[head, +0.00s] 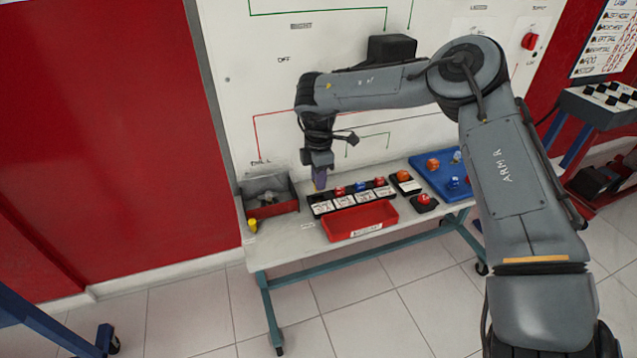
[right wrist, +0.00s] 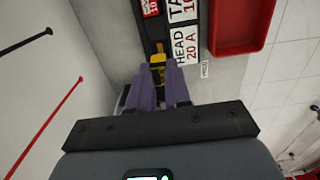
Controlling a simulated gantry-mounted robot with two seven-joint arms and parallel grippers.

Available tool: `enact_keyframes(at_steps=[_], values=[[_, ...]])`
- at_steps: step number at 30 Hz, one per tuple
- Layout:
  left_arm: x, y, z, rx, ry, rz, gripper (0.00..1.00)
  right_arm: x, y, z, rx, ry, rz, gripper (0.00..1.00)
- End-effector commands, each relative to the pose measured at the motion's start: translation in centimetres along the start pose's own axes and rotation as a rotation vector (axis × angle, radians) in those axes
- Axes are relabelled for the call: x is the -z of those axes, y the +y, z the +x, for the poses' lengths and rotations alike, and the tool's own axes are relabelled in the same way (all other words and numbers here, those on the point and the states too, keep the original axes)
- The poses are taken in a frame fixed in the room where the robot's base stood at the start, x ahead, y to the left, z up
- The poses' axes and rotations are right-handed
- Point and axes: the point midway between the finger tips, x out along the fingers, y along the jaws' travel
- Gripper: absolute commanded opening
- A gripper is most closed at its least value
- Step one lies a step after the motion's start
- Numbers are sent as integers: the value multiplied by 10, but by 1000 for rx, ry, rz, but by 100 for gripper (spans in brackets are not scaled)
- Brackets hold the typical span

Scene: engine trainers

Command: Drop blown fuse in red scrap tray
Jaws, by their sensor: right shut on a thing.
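My right gripper (head: 319,186) points down at the left end of the black fuse block (head: 324,211). In the right wrist view its purple fingers (right wrist: 161,82) are shut on a yellow fuse (right wrist: 158,64), beside the label HEAD 20 A. I cannot tell whether the fuse still sits in its slot or is just clear of it. The red scrap tray (head: 360,234) lies directly in front of the block, and its near part shows at the upper right of the wrist view (right wrist: 236,50). It looks empty. My left gripper is out of view.
A grey bin (head: 270,188) with loose parts stands at the bench's left end, with a small yellow item (head: 252,226) before it. A red button box (head: 424,203) and a blue tray (head: 437,180) lie to the right. The wall panel (head: 270,120) rises close behind.

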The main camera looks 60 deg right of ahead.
Motion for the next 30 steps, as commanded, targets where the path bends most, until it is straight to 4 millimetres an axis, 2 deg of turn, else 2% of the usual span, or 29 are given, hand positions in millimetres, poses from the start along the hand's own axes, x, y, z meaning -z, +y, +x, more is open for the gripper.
enact_keyframes(at_steps=[1, 9, 15, 21, 30], values=[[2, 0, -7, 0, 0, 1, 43, -11, 0, -9, 0, 2, 5, 0], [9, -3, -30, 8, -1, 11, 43, -63, -5, -41, 0, 3, 5, 0], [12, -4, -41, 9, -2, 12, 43, -94, -8, -57, 0, 2, 3, 0], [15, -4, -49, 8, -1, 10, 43, -110, -9, -68, 1, 0, 3, 0], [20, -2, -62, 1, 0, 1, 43, -116, -10, -84, 1, 0, 2, 0]])
